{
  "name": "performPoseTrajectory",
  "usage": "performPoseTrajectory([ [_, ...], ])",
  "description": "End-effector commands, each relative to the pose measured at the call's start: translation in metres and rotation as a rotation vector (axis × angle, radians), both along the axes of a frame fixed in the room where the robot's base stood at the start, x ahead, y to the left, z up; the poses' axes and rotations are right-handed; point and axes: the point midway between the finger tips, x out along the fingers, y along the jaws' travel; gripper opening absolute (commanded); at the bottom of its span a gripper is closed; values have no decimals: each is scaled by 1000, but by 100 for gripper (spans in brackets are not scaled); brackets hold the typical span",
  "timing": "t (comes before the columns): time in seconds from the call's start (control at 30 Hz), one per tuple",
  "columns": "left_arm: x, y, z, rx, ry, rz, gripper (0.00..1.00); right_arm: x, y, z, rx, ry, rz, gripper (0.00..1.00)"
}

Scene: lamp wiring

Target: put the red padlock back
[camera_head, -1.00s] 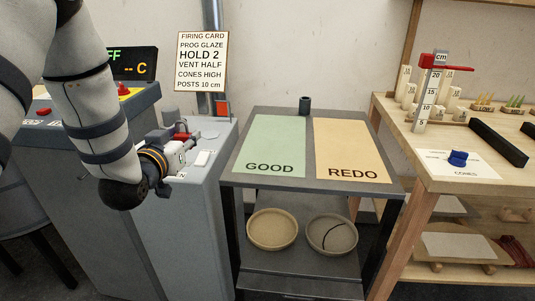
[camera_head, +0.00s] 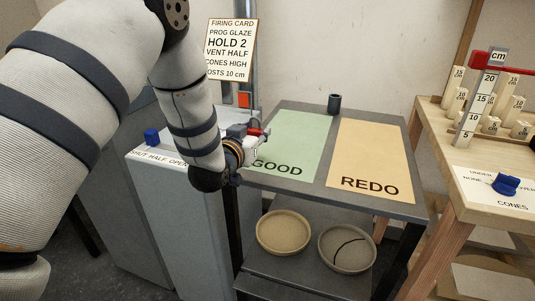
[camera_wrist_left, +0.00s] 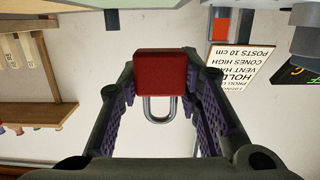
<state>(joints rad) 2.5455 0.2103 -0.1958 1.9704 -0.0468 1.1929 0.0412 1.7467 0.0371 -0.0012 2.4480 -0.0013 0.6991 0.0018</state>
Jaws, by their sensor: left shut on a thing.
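The red padlock (camera_wrist_left: 160,74) is held between the two fingers of my left gripper (camera_wrist_left: 162,95) in the left wrist view, with its metal shackle showing. In the head view my left gripper (camera_head: 250,142) is shut on the padlock near the left edge of the green GOOD mat (camera_head: 300,135). There only a small red part of the padlock (camera_head: 257,131) shows past the fingers. My right gripper is not in view.
A dark table (camera_head: 407,211) bears the GOOD mat, the REDO mat (camera_head: 369,155) and a dark cup (camera_head: 334,103). Two round dishes sit on its lower shelf. A grey cabinet (camera_head: 195,220) with a blue knob (camera_head: 151,137) stands left, a wooden bench (camera_head: 443,190) right. A firing card hangs behind.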

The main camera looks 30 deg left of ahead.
Motion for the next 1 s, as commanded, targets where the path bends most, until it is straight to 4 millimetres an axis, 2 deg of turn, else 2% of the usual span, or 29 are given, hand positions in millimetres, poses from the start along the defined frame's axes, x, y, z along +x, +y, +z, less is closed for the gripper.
performPoseTrajectory([
  [0.03, 7, -2, -15, 1, 7, -1, 3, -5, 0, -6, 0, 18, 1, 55],
  [0.27, 24, -6, -31, 1, -2, 0, 3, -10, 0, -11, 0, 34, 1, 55],
  [0.4, 25, -6, -60, 1, 2, 1, 3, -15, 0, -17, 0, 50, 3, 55],
  [0.63, 25, -6, -58, 1, -7, 0, 3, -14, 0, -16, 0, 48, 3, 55],
  [0.8, 25, -6, -63, 1, -5, 0, 3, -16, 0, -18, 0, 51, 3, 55],
  [0.83, 25, -6, -63, 1, -5, 0, 39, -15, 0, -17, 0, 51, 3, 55],
  [0.9, 25, -6, -62, 1, -5, 0, 52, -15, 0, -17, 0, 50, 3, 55],
  [1.0, 25, -6, -62, 1, -5, 0, 52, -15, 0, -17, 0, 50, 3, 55],
])
